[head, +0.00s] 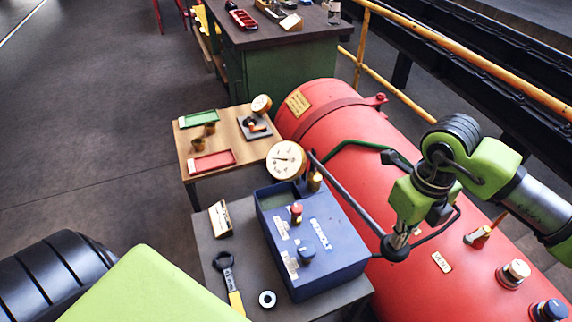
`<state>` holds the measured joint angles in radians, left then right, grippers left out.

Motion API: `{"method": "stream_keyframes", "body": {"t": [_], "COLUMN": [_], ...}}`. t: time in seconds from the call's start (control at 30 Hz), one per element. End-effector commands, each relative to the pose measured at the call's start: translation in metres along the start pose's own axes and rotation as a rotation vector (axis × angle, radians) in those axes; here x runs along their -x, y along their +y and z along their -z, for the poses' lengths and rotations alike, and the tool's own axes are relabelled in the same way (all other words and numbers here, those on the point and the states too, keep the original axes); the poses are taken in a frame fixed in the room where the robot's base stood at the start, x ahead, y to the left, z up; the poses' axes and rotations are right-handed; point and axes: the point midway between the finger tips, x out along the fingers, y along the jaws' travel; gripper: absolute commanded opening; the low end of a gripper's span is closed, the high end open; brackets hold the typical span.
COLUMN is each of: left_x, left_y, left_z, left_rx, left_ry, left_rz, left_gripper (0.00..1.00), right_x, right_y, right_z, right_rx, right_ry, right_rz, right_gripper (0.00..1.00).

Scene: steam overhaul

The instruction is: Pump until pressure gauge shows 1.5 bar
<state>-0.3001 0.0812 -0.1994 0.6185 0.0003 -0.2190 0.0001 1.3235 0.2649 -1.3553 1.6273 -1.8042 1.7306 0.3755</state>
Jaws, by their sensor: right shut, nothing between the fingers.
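A long grey pump lever (350,200) slopes from the pump's back down to a black end beside the red boiler. My right gripper (397,244) is shut at the lever's lower end, with nothing between its fingers; I cannot tell whether it touches the lever. My left gripper is out of view.
The red boiler (350,130) fills the right side, with several valves on top. A wooden table (185,148) holds green and red trays and another gauge. A yellow-handled wrench (228,275) and a ring (267,299) lie on the dark table (213,250). Floor is clear at left.

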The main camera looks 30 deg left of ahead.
Motion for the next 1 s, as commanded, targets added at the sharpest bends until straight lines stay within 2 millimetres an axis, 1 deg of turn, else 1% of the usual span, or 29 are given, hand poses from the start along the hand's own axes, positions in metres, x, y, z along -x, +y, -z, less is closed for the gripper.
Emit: {"method": "stream_keyframes", "body": {"t": [0.03,1.0], "left_x": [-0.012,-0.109], "left_y": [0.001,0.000], "left_z": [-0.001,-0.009], "left_rx": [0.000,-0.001], "left_ry": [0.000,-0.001], "left_rz": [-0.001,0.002], "left_gripper": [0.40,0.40], "right_x": [-0.014,-0.121], "right_y": [0.001,0.001], "right_z": [-0.001,-0.002], "right_rx": [0.000,0.000], "right_ry": [-0.001,-0.005], "right_rz": [-0.001,-0.002], "right_gripper": [0.00,0.00]}}
